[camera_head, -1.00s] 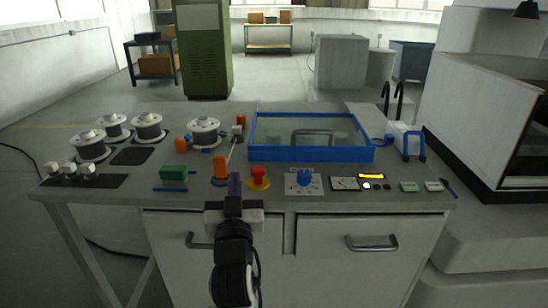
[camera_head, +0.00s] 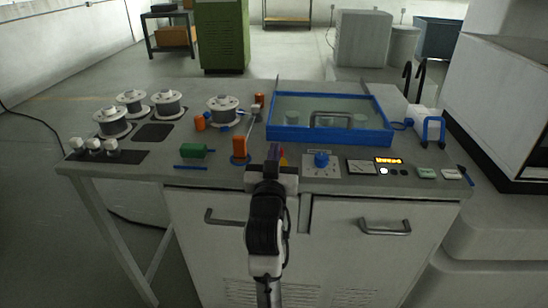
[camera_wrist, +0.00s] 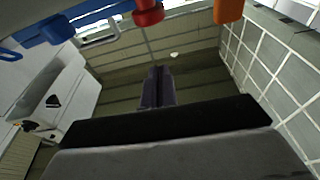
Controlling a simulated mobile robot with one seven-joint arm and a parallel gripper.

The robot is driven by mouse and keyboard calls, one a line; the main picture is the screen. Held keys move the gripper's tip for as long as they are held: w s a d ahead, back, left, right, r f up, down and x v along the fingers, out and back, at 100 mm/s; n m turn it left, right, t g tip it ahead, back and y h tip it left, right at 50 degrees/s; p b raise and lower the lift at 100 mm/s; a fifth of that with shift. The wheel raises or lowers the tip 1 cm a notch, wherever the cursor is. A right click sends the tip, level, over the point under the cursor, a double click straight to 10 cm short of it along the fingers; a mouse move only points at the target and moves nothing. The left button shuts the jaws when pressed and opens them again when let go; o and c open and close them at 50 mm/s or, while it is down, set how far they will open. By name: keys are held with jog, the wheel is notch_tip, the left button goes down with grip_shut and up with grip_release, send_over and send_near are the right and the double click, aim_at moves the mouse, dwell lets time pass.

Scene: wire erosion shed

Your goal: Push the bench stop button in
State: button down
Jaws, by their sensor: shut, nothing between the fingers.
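The bench stop button is a red mushroom head on a yellow base, on the front part of the bench. In the head view only a sliver of the stop button (camera_head: 283,159) shows beside my fingers. In the wrist view the red stop button (camera_wrist: 148,13) is at the top edge, partly cut off. My gripper (camera_head: 274,151) is in front of it, its dark fingers shut and empty. In the wrist view the fingertips (camera_wrist: 158,72) show apart from the button. The head view does not tell the exact gap or whether the button is in.
A green block (camera_head: 194,151) lies farther left. A blue-rimmed tray (camera_head: 330,136) is behind. Cabinet handles (camera_head: 384,228) protrude below the bench front.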

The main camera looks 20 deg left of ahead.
jog(key=p+x, duration=0.1)
jog(key=x, duration=0.5)
jog(key=shift+r+p, duration=0.25)
jog(key=shift+p, duration=0.1)
jog(key=f, duration=0.3)
jog(key=shift+s+f, duration=0.25)
jog(key=shift+f, duration=0.45)
jog(key=shift+s+f+b, duration=0.15)
jog(key=shift+f+b, duration=0.85)
jog(key=shift+f, duration=0.4)
jog(key=r+p, duration=0.2)
jog(key=r, duration=0.1)
jog(key=r+p, duration=0.1)
jog(key=shift+w+r, duration=0.3)
jog(key=shift+r, duration=0.1)
jog(key=b+v, duration=0.3)
jog(key=v, duration=0.7)
jog(key=shift+s+r, duration=0.2)
jog(key=shift+r, duration=0.1)
